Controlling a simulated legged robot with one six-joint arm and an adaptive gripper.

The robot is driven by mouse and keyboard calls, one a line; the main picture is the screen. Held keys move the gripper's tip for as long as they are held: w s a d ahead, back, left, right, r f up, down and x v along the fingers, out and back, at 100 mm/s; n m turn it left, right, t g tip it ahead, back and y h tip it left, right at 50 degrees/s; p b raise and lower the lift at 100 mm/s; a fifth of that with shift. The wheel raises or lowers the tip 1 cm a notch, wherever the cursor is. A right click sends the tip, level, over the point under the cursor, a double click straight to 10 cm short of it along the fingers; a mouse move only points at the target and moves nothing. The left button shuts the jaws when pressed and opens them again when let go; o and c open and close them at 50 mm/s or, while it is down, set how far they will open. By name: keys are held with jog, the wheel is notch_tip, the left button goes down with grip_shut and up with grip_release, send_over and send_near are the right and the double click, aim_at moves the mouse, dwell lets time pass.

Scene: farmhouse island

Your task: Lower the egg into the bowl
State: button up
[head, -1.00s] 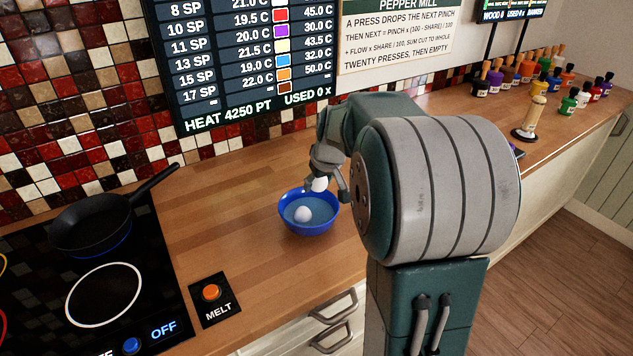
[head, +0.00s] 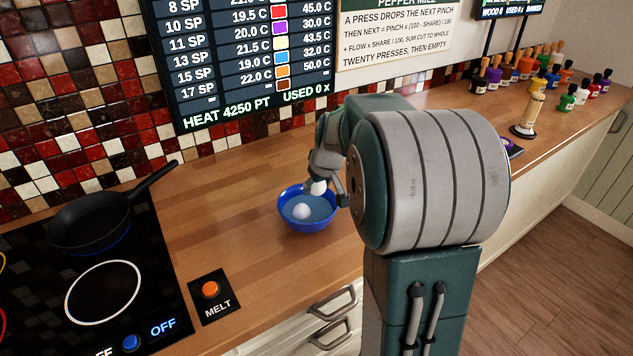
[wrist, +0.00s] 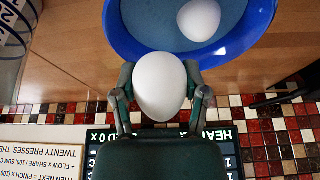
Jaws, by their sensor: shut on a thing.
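A white egg (wrist: 160,86) is held between the two fingers of my gripper (wrist: 160,92) in the wrist view. In the head view my gripper (head: 325,188) is at the right side of the blue bowl (head: 309,227), and the held egg (head: 318,187) shows at the bowl's back rim. Whether the held egg touches the bowl I cannot tell. A second white egg (head: 302,211) lies in the bowl on a blue-grey surface. The bowl (wrist: 262,30) and the second egg (wrist: 199,19) also show in the wrist view.
A black pan (head: 98,222) sits on the dark cooktop at left. An orange MELT button (head: 210,290) is at the counter's front. Several coloured bottles and a wooden mill (head: 530,110) stand far right. The counter (head: 215,205) left of the bowl is clear.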

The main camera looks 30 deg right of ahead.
jog(key=shift+f, duration=1.25)
jog(key=o, duration=1.2)
jog(key=shift+o, duration=0.2)
jog(key=v, duration=1.1)
jog(key=shift+s+r, duration=0.2)
jog(key=shift+r, duration=0.15)
jog(key=shift+a, duration=0.15)
